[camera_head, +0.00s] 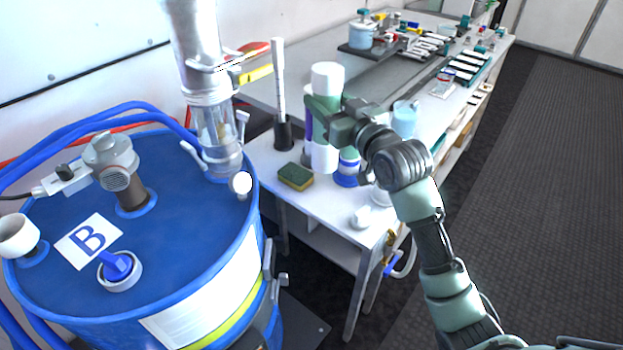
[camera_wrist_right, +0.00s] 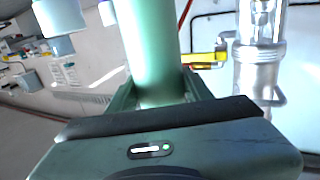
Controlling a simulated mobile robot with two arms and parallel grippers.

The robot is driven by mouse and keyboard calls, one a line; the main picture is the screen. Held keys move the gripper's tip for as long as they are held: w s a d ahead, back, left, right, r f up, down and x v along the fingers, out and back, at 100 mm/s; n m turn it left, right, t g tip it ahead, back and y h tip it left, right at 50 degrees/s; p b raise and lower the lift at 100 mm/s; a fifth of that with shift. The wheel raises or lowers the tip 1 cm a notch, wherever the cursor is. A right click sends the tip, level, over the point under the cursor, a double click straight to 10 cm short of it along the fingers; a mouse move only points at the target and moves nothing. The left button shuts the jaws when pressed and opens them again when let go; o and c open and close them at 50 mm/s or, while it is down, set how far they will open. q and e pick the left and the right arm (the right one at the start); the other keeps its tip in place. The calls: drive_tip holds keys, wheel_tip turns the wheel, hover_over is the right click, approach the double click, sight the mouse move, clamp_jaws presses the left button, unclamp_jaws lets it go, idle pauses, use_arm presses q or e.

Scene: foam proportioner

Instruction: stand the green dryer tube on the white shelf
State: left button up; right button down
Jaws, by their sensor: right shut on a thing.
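The green dryer tube (camera_head: 326,80) is upright, with pale ends, and my right gripper (camera_head: 324,115) is shut around its middle. The gripper hides part of the tube. Its green body fills the upper middle of the right wrist view (camera_wrist_right: 150,50). The tube's lower end is over the near part of a white bench (camera_head: 303,203); I cannot tell whether it touches. A white shelf board (camera_head: 325,243) shows under the bench top; I cannot tell which surface is the task's white shelf. My left gripper is not in view.
A green-yellow sponge (camera_head: 295,177), a blue-and-white jar (camera_head: 347,168) and a black-based cylinder (camera_head: 283,133) stand close around the tube. A light-blue beaker (camera_head: 404,120) is to the right. A blue drum (camera_head: 180,235) with a clear column fills the left. The bench's front-left corner is clear.

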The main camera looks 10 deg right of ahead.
sight(328, 152)
drive_tip(key=r, duration=0.1)
drive_tip(key=w+d+r, duration=0.1)
drive_tip(key=w+r, duration=0.1)
drive_tip(key=r, duration=0.1)
drive_tip(key=shift+w+d+r, duration=0.1)
drive_tip(key=shift+d, duration=0.15)
wheel_tip(328, 152, down, 14)
drive_tip(key=shift+f+p, duration=0.1)
drive_tip(key=shift+p, duration=0.25)
drive_tip(key=shift+f, duration=2.7)
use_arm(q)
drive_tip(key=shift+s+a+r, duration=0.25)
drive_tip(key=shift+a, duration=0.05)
use_arm(e)
drive_tip(key=c, duration=0.6)
unclamp_jaws()
drive_tip(key=shift+f, duration=0.1)
